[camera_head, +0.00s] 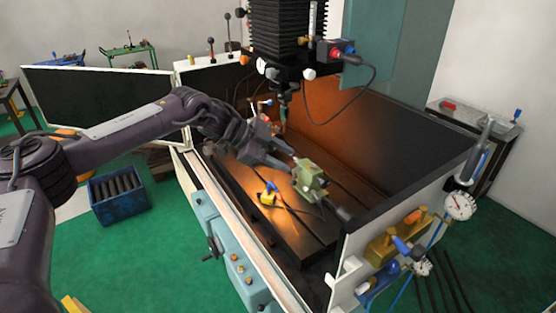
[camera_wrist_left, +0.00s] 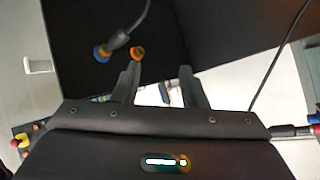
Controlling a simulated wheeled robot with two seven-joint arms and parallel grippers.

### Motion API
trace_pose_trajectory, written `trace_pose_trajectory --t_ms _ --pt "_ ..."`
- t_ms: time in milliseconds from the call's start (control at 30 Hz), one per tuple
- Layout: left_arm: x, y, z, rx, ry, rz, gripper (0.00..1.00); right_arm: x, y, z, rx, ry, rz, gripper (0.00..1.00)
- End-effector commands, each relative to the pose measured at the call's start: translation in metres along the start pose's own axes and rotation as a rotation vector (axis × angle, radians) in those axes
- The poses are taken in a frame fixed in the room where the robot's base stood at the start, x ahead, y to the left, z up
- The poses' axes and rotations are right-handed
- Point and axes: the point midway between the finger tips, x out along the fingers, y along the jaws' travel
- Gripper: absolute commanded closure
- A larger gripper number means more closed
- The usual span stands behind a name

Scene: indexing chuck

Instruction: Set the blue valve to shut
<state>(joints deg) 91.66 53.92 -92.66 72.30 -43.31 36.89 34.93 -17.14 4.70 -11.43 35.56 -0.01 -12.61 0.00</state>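Several blue handles show, and I cannot tell for sure which is the blue valve. A blue lever (camera_head: 402,245) sits on a brass-coloured manifold (camera_head: 385,248) on the outside of the machine's right front wall, next to an orange handle (camera_head: 413,217). My left gripper (camera_head: 286,155) is inside the enclosure, well left of that manifold and close to a green vise-like block (camera_head: 310,178). In the left wrist view its two fingers (camera_wrist_left: 160,82) are apart with nothing between them. Past them are a blue round part (camera_wrist_left: 101,53) and an orange one (camera_wrist_left: 137,53). My right gripper is out of view.
A pressure gauge (camera_head: 459,206) and hoses stand beside the manifold. A small yellow piece with a blue top (camera_head: 269,194) stands on the machine bed (camera_head: 290,229). The black spindle column hangs above. A blue crate (camera_head: 120,204) sits on the green floor at left.

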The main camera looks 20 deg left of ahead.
Motion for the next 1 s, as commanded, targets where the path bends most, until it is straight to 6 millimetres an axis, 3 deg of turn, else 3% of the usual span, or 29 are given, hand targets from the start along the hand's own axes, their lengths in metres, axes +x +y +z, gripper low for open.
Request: trace_pose_trajectory --t_ms 233,600,900,1000 --pt "0.006 -0.006 0.026 -0.014 -0.003 -0.061 0.61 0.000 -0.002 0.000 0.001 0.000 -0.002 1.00" --pt "0.007 -0.007 0.030 -0.013 -0.004 -0.072 0.61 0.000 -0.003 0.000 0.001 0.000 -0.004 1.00" --pt "0.009 -0.006 0.031 -0.014 -0.004 -0.072 0.61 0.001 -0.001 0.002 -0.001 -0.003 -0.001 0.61" --pt "0.018 -0.004 0.035 -0.013 0.001 -0.075 0.61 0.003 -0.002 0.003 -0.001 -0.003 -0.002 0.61"
